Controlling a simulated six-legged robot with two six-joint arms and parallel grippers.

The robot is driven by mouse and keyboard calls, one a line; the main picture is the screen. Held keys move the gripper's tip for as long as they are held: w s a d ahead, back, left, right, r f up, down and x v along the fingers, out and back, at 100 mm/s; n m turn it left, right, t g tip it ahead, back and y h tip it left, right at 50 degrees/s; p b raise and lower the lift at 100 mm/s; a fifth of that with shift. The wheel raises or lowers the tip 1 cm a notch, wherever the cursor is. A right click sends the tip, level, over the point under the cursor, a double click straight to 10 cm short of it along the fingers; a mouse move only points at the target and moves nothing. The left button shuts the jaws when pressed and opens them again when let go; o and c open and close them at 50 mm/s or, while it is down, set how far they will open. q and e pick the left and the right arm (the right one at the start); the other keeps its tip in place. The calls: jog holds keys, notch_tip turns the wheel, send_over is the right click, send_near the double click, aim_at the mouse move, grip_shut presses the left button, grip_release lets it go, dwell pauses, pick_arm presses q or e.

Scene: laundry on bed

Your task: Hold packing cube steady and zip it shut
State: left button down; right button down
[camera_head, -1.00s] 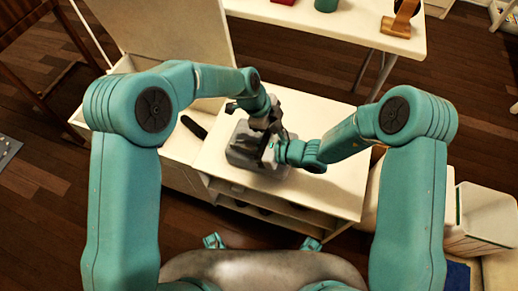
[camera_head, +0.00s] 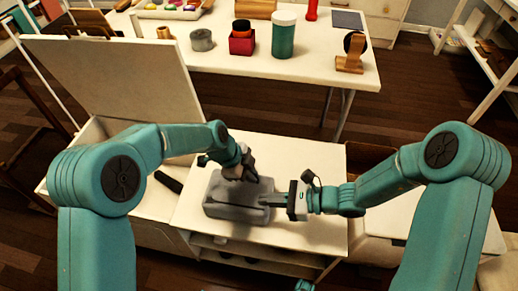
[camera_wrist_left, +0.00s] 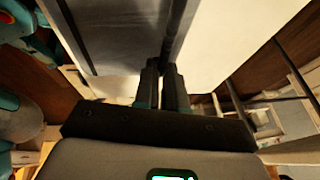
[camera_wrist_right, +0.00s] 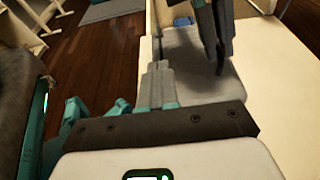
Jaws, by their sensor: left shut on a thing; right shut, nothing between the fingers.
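The grey packing cube (camera_head: 228,212) lies on the white bench top, with a dark line along its top near the front; it also shows in the left wrist view (camera_wrist_left: 112,35) and in the right wrist view (camera_wrist_right: 195,75). My left gripper (camera_head: 246,176) is over the cube's far right part, shut on its edge; its fingers (camera_wrist_left: 163,85) are close together there. My right gripper (camera_head: 277,200) is at the cube's right end, shut with nothing between its fingers (camera_wrist_right: 158,75). I cannot tell whether it touches the cube. The zip pull is not distinguishable.
The white bench (camera_head: 310,232) has clear room right of the cube. A table behind holds a green jar (camera_head: 284,38) and a red box (camera_head: 242,42).

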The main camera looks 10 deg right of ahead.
pick_arm(q)
jog(key=c, duration=1.1)
grip_release()
